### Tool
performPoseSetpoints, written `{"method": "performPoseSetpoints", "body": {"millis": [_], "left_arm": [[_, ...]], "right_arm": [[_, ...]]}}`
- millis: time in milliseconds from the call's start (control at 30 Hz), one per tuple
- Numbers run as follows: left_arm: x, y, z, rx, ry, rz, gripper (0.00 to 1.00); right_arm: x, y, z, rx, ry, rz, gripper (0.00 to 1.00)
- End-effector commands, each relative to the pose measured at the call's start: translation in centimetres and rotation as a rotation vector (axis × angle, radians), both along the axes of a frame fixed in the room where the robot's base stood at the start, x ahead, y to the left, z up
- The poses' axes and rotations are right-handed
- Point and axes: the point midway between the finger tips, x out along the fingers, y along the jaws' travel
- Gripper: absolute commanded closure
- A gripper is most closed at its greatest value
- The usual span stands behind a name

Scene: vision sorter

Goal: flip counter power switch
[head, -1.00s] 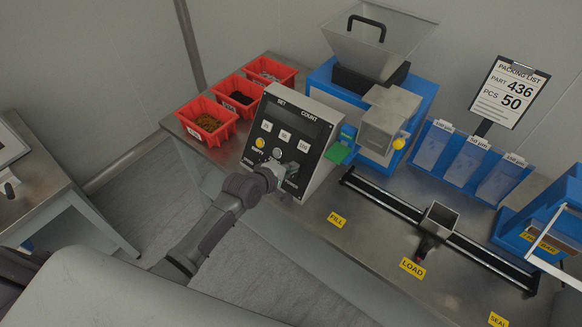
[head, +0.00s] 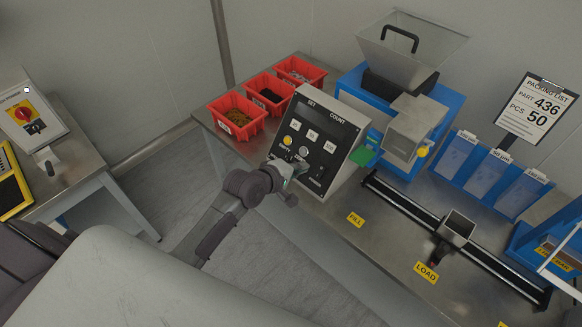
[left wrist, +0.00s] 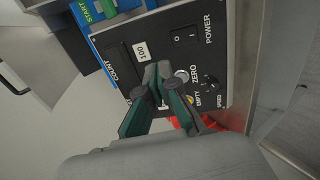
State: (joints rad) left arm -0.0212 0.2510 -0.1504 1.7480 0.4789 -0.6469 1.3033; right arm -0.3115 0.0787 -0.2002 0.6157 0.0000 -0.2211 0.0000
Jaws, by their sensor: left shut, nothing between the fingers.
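The counter is a grey box with a black sloped panel (head: 328,128) at the middle of the head view. Its black power switch (head: 318,171) is low on the panel. In the left wrist view the rocker switch (left wrist: 186,39) shows clearly beside the word POWER, with 0 and I marks; I cannot tell which side is pressed. My left gripper (head: 298,168) is shut and empty, in front of the lower panel, left of the switch. In the left wrist view its fingertips (left wrist: 160,68) lie below and left of the switch; contact with the panel cannot be told.
Red bins (head: 238,117) with small parts stand left of the counter. A blue feeder with a grey hopper (head: 410,50) stands behind it. A black rail (head: 400,203) crosses the table at right. Another bench with a red-knob box (head: 28,117) is at far left.

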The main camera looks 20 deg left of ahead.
Motion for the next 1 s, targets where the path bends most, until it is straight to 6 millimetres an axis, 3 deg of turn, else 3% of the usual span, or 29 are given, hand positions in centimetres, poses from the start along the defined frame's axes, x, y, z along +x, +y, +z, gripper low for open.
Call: {"method": "performPoseSetpoints", "body": {"millis": [233, 400, 600, 900, 1000], "left_arm": [[-2.5, 0.9, 2.3, 0.000, 0.000, 0.000, 1.00], [-3.0, 1.1, 2.8, 0.000, 0.001, 0.000, 1.00], [-3.0, 1.1, 2.9, 0.000, 0.001, 0.000, 1.00], [-3.0, 1.1, 2.8, 0.000, 0.001, 0.000, 1.00], [-3.1, 1.3, 1.5, 0.022, 0.012, -0.003, 1.00]], "right_arm": [[2.3, -0.1, -0.2, 0.000, -0.033, 0.001, 0.60], [2.1, -0.1, -0.3, -0.001, -0.030, 0.001, 0.60], [0.9, -0.1, -0.3, -0.001, -0.013, 0.001, 0.60], [0.8, -0.1, -0.3, -0.002, -0.012, 0.001, 0.60], [0.9, -0.1, -0.5, -0.001, -0.013, 0.001, 0.60]]}}
